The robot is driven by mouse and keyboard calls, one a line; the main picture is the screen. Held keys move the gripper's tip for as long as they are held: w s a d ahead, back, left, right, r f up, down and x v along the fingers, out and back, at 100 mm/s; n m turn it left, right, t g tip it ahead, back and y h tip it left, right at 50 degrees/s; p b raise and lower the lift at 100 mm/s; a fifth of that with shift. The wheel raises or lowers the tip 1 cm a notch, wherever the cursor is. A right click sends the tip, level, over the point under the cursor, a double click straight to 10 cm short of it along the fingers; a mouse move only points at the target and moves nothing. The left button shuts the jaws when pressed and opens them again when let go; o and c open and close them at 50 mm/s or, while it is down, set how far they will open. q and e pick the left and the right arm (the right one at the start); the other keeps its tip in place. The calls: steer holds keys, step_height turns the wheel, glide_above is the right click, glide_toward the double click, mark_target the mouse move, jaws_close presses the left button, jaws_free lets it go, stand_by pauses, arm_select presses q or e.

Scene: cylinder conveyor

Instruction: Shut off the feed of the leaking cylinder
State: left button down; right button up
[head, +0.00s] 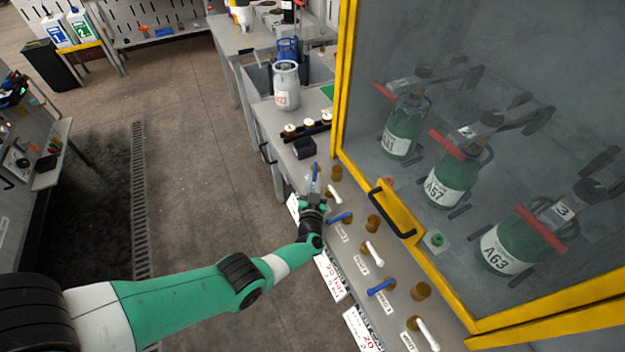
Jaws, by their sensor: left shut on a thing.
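My left gripper (314,197) reaches the valve panel at the near side of the cabinet. It is shut at the blue lever (316,171) of the farthest valve. That lever points away from me, while the other blue levers, a middle one (340,217) and a near one (381,287), slant across the panel. White levers (373,252) alternate with them. Three green cylinders stand behind the glass: a far one (400,135), the middle A57 (448,185) and the near A63 (508,248). No leak is visible. My right gripper is out of view.
The yellow-framed cabinet (344,80) with a black handle (392,212) borders the panel on the right. A grey cylinder (287,88) and a black box (304,149) sit farther back on the bench.

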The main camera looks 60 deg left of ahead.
arm_select(q)
steer(key=shift+w+r, duration=0.1)
steer(key=shift+r, duration=0.25)
steer(key=c, duration=1.1)
jaws_free()
steer(key=shift+o, duration=1.2)
steer(key=shift+d+f, duration=0.1)
steer(key=shift+f, duration=0.1)
steer(key=p+v, duration=0.2)
steer(key=v, duration=0.1)
steer(key=p+v, duration=0.1)
steer(key=shift+d+r, duration=0.2)
steer(key=shift+r, duration=0.1)
steer(key=p+v, duration=0.1)
steer(key=v, duration=0.2)
steer(key=p+v, duration=0.1)
steer(key=v, duration=0.2)
steer(key=shift+s+d+f+p, duration=0.25)
steer(key=shift+s+p, duration=0.05)
steer(key=shift+p, duration=0.1)
steer(key=shift+s+d+f, duration=0.1)
steer(key=shift+s+d, duration=0.1)
